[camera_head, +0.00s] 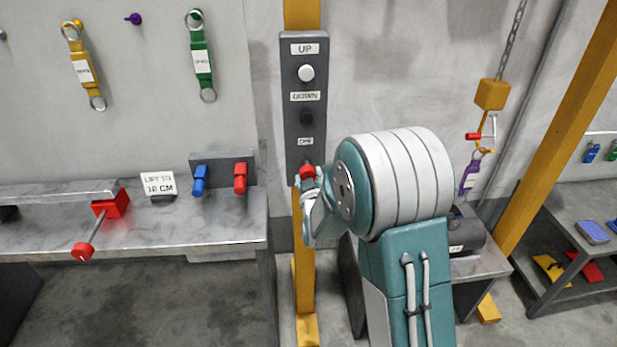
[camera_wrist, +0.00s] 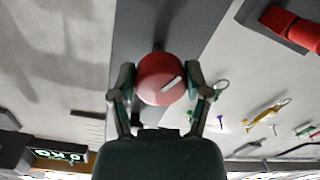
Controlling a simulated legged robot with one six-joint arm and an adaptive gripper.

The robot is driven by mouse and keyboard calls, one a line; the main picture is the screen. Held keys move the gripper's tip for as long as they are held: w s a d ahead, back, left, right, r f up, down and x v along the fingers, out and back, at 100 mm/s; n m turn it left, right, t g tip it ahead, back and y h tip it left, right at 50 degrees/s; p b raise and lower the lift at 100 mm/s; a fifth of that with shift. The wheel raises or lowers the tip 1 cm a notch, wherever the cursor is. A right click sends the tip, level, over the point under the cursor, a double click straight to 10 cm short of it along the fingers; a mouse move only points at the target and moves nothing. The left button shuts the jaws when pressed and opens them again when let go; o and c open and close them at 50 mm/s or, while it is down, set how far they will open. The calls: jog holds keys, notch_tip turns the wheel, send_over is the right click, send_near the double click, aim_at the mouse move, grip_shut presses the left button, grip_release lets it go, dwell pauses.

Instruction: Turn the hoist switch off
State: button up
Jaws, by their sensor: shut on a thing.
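The hoist control panel (camera_head: 292,75) is a dark grey upright box on a yellow post, labelled UP, DOWN and OFF. A white button (camera_head: 306,73) sits under UP and a black button (camera_head: 306,118) under DOWN. The red hoist switch (camera_head: 307,171) is below the OFF label. In the wrist view the red knob (camera_wrist: 160,79) has a white line set at a slant. My gripper (camera_head: 308,180) is at the knob, and in the wrist view its two fingers (camera_wrist: 160,84) are shut on the knob's sides.
A bench (camera_head: 235,218) at left holds a LIFT TO 10 CM sign (camera_head: 159,185), blue and red handles and a red lever block (camera_head: 110,205). A hoist hook (camera_head: 487,152) hangs from a chain at right. A shelf (camera_head: 570,300) stands far right.

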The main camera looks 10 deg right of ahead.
jog(key=n, duration=0.4)
jog(key=shift+w+r+n, duration=0.1)
jog(key=shift+r+n, duration=0.05)
jog(key=shift+n, duration=0.15)
dwell(0.5)
jog(key=o, duration=1.1)
jog(key=shift+a, duration=0.1)
jog(key=shift+o, duration=0.2)
jog(key=s+a, duration=0.1)
jog(key=s, duration=1.1)
jog(key=shift+a, duration=0.3)
jog(key=shift+w+r, duration=0.1)
